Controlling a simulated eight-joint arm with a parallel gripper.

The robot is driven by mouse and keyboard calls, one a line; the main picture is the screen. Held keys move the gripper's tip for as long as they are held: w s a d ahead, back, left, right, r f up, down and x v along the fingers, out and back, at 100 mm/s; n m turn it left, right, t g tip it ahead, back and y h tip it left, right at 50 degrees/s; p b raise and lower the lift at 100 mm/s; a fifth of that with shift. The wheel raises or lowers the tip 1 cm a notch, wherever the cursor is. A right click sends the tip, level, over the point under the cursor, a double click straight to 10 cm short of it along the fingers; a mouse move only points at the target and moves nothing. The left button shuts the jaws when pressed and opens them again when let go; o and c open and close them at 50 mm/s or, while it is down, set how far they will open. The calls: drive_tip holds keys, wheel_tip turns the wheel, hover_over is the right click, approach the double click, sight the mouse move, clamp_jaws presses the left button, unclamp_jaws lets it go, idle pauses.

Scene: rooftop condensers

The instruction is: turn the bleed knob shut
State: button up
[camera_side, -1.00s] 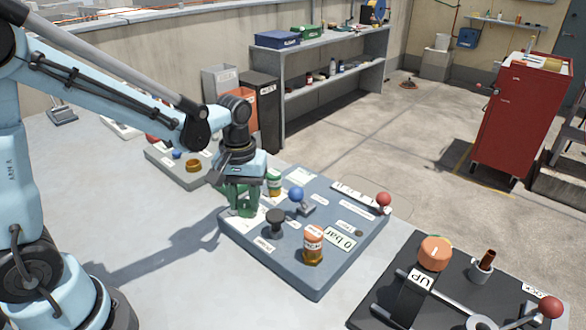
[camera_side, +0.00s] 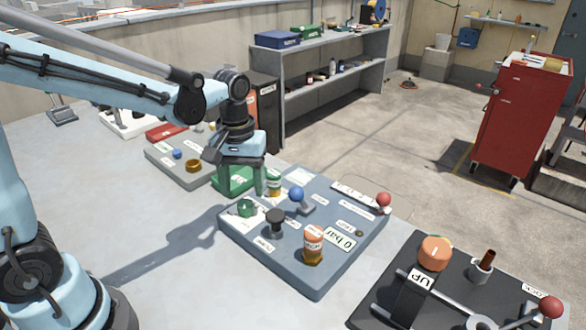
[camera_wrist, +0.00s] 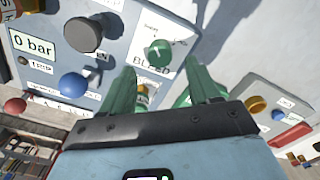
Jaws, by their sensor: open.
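The green bleed knob (camera_side: 245,208) stands on a white plate on the grey-blue panel (camera_side: 290,270). In the wrist view the bleed knob (camera_wrist: 158,54) is round with a small pale mark on top, above the label BLEED (camera_wrist: 151,68). I cannot tell its exact setting. My gripper (camera_side: 242,186) has green fingers, which are apart and empty, above and slightly behind the knob in the side view. In the wrist view my gripper (camera_wrist: 162,68) has its fingertips on either side of the BLEED label, clear of the knob.
A smaller grey panel (camera_side: 190,172) lies to the left. Bare table (camera_side: 130,210) is in front.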

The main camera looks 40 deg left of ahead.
wheel_tip(320, 180, up, 8)
idle(0.4)
drive_tip(key=shift+f, duration=0.1)
drive_tip(key=m+t, duration=0.7)
approach(242, 205)
drive_tip(key=shift+w+d+r, duration=0.1)
drive_tip(key=shift+d+r, duration=0.1)
drive_tip(key=shift+r, duration=0.65)
drive_tip(key=shift+c, duration=0.4)
